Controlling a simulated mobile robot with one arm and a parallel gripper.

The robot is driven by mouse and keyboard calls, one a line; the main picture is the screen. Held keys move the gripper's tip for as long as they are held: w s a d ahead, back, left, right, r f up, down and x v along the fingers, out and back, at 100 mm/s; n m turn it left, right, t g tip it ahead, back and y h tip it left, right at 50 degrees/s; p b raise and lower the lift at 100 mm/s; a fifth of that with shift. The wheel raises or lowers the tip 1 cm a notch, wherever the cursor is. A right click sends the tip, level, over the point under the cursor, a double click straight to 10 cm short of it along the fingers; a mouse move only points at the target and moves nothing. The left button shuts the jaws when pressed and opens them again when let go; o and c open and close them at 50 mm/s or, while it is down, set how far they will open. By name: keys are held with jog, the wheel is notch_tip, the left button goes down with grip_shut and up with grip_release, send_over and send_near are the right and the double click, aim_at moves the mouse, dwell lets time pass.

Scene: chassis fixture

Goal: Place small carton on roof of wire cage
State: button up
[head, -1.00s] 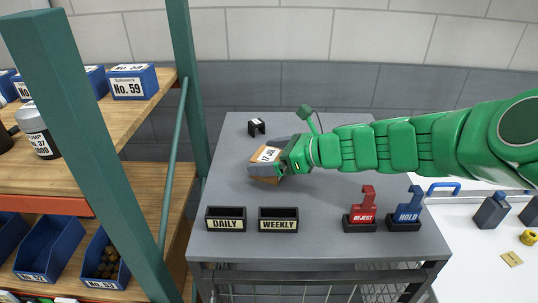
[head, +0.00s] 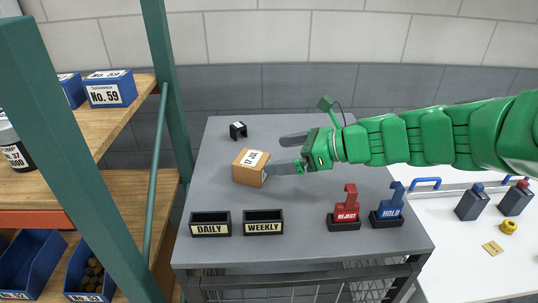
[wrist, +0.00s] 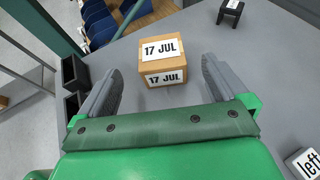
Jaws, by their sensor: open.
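The small carton (head: 249,170) is a brown box with a white "17 JUL" label. It sits on the grey roof (head: 215,190) of the wire cage, whose mesh shows below the front edge. In the wrist view the carton (wrist: 163,62) stands upright just beyond and between my fingertips. My gripper (head: 285,153) is open and empty, to the right of the carton in the head view. In the wrist view both fingers of my gripper (wrist: 160,72) are spread, with visible gaps to the carton's sides.
Black DAILY (head: 210,224) and WEEKLY (head: 263,222) holders stand along the front edge. Red REJECT (head: 344,212) and blue HOLD (head: 388,208) stamps stand front right. A small black piece (head: 238,131) lies behind the carton. A green shelf post (head: 168,90) is close on the left.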

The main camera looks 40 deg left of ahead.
jog(key=shift+v, duration=1.75)
